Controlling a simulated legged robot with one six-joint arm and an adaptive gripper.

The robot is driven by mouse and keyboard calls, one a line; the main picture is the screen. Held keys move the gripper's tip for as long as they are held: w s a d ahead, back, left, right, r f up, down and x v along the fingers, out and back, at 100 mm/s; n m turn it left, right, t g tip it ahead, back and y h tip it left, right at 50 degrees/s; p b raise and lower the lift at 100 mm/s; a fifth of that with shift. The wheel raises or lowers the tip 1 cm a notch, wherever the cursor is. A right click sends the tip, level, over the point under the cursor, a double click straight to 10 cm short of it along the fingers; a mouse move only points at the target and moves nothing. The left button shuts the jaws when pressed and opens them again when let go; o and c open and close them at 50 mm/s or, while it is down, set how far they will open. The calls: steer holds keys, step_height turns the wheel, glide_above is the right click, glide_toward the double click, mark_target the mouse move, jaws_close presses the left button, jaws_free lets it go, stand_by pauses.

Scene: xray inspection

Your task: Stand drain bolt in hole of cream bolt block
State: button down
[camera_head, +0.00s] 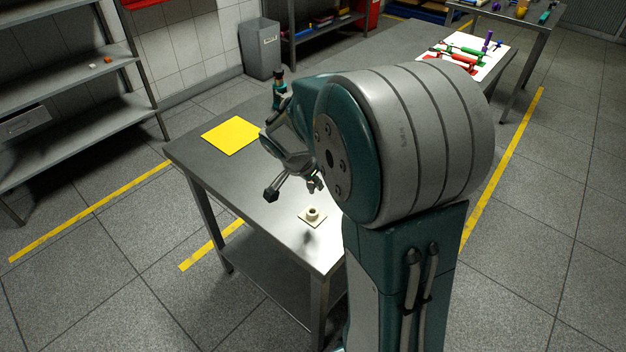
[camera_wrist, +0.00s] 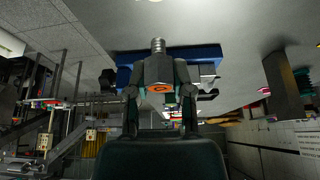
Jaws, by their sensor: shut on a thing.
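In the wrist view my gripper (camera_wrist: 158,70) is shut on the drain bolt (camera_wrist: 158,45). The bolt's grey threaded end sticks out beyond the jaws, toward the top of the picture. An orange patch shows between the fingers; I cannot tell whether it belongs to the bolt. The rest of the bolt is hidden by the jaws. In the head view the cream bolt block (camera_head: 312,213) sits on the metal table near its front edge, with a round raised collar facing up. The end of my arm is above the table, up and left of the block, apart from it.
A yellow sheet (camera_head: 231,135) lies on the table (camera_head: 210,165) at the left. A white board with red and green tools (camera_head: 465,52) lies at the table's far end. A grey bin (camera_head: 260,48) and shelves stand behind. The table around the block is clear.

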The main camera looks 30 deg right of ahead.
mark_target(311, 193)
steer(key=shift+d, duration=0.1)
steer(key=shift+d+f, duration=0.1)
steer(key=shift+f, duration=2.8)
steer(key=shift+f, duration=1.2)
steer(key=shift+c, duration=2.2)
jaws_free()
steer(key=v, duration=1.2)
